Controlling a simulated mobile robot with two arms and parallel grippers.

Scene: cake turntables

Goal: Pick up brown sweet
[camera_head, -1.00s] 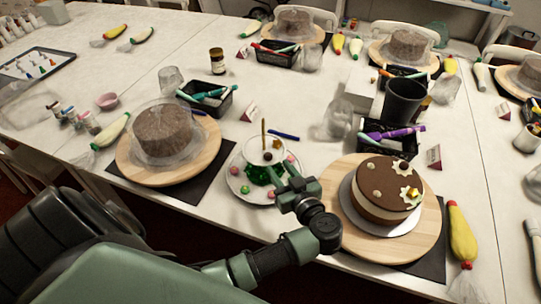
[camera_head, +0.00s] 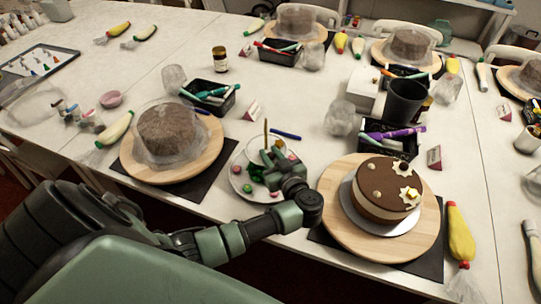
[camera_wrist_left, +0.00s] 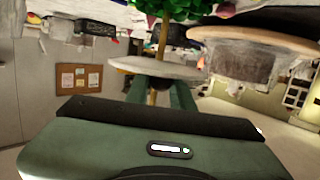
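A white plate (camera_head: 236,181) with several small pink and green sweets stands at the table's front, between the two cake boards. A thin brown stick (camera_head: 265,130) rises from a pale cup-like piece and dark green foliage on it. I cannot make out a brown sweet for certain; my gripper hides part of the plate. My left gripper (camera_head: 271,156) is over the plate's right half, close to the stick. In the left wrist view its green fingers (camera_wrist_left: 160,94) stand apart, with a thin stick showing between them; I see nothing clamped. My right gripper is not in view.
A chocolate cake (camera_head: 382,189) on a wooden board (camera_head: 345,235) stands right of the plate. A plastic-wrapped brown cake (camera_head: 166,134) on another board (camera_head: 196,166) stands left. Black pen trays (camera_head: 212,101) and a dark cup (camera_head: 404,101) are behind.

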